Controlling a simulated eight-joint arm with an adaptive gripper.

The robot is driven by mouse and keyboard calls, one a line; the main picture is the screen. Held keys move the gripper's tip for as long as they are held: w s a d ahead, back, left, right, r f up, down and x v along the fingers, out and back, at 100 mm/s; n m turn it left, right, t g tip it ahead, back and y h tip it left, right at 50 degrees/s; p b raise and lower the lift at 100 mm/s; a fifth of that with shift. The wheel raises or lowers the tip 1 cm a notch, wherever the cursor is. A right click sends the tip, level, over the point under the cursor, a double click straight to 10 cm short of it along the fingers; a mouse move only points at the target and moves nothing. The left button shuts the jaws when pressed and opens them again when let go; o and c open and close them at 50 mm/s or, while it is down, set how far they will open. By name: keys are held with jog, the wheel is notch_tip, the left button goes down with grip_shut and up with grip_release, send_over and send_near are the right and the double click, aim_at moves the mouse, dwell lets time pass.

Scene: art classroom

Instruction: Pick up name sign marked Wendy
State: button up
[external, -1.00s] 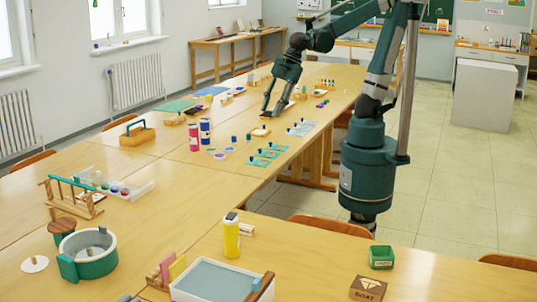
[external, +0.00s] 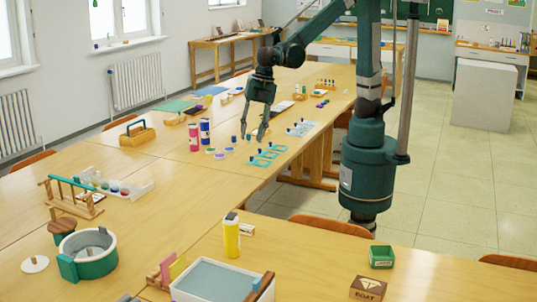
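My gripper (external: 253,137) is over the long table, with its two fingers apart and nothing seen between them. Teal cards with small dark knobs (external: 269,154) lie just to its right and nearer the camera. Pale cards with blue knobs (external: 301,129) lie further right. A small light item (external: 262,131) lies by the right finger, partly hidden by it. I cannot read the name Wendy on anything, so I cannot tell which thing is that sign.
Pink (external: 194,137) and blue (external: 205,131) cylinders stand left of my gripper, with small coloured discs (external: 220,155) nearby. A wooden caddy (external: 137,134) is further left. A yellow bottle (external: 231,235) stands in front. The middle of the table towards the camera is mostly clear.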

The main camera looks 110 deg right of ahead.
jog(key=w+a+f+n+g, duration=0.2)
jog(key=w+a+f+n, duration=0.4)
jog(key=a+f, duration=0.35)
jog(key=n, duration=0.5)
send_over(246, 226)
jog(key=d, duration=0.1)
jog(key=shift+g+h, duration=0.3)
jog(key=shift+h, duration=0.1)
jog(key=f, duration=1)
jog(key=shift+s, duration=0.2)
jog(key=shift+a+f, duration=0.35)
jog(key=shift+f, duration=0.1)
jog(key=shift+f, duration=0.1)
jog(key=shift+f, duration=1.2)
jog(key=shift+f, duration=0.1)
jog(key=shift+w+a+f+b, duration=0.1)
jog(key=shift+f+b, duration=0.3)
jog(key=shift+f, duration=0.85)
jog(key=shift+w+a+f+b, duration=0.1)
jog(key=shift+f+b, duration=0.3)
jog(key=shift+f, duration=0.85)
